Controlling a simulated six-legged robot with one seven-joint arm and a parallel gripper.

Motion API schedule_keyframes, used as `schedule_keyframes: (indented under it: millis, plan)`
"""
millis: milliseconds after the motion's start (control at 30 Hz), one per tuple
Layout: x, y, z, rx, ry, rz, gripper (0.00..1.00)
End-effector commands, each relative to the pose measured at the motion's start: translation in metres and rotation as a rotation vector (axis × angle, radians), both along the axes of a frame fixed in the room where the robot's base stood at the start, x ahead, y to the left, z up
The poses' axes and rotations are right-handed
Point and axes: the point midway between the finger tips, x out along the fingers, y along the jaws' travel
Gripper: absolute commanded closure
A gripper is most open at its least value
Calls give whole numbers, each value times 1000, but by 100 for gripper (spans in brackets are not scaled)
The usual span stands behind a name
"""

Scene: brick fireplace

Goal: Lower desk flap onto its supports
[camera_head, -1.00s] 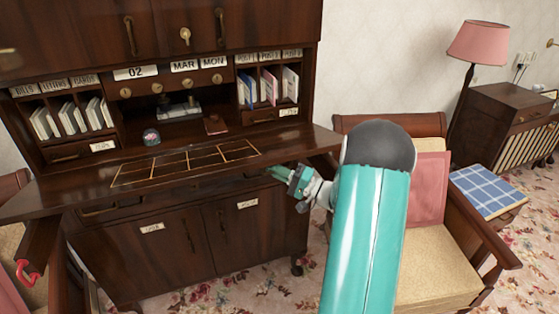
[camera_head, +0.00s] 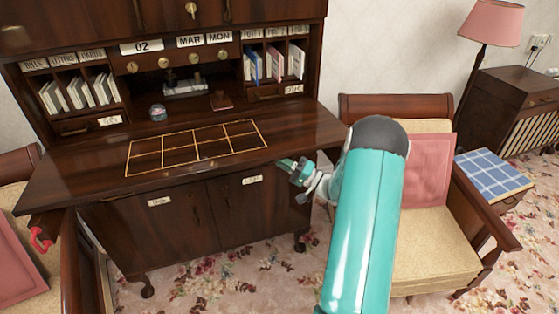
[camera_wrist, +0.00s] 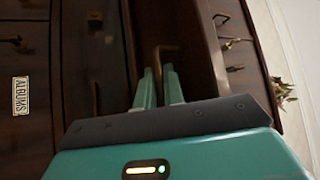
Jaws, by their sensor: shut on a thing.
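The dark wooden desk flap (camera_head: 90,180), with a gold-lined grid, is folded out in front of the pigeonholes and looks near level. A support with a red ring pull (camera_head: 41,238) sticks out under its left end; I cannot tell if they touch. The right support is not clearly visible. My gripper (camera_head: 290,166) is at the flap's front edge, right of its middle. In the wrist view my gripper's fingers (camera_wrist: 160,72) are shut on a brass handle (camera_wrist: 163,49), which seems to belong to the flap. The exact grip is partly hidden.
An armchair with a pink cushion (camera_head: 427,170) stands right of the desk, close to my arm. Another pink cushion (camera_head: 20,250) on a chair is at the left. A small glass object (camera_head: 157,112) stands at the back. Flowered carpet (camera_head: 215,280) lies open in front.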

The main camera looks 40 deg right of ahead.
Motion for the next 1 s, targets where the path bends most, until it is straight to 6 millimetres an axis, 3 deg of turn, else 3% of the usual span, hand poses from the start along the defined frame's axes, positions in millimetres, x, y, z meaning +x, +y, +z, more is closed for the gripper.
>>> schedule_keyframes:
  millis: [33,67,133,167,700,867,1000]
  plan:
    - [-1,0,1,-1,-2,2,100]
    - [-1,0,1,-1,-2,2,84]
    - [-2,0,1,0,-2,1,70]
    - [-2,0,1,0,-3,2,68]
    - [-4,-2,2,-1,-7,1,68]
    - [-19,-13,-5,1,-5,-4,68]
    - [-43,-28,-15,1,-3,-6,68]
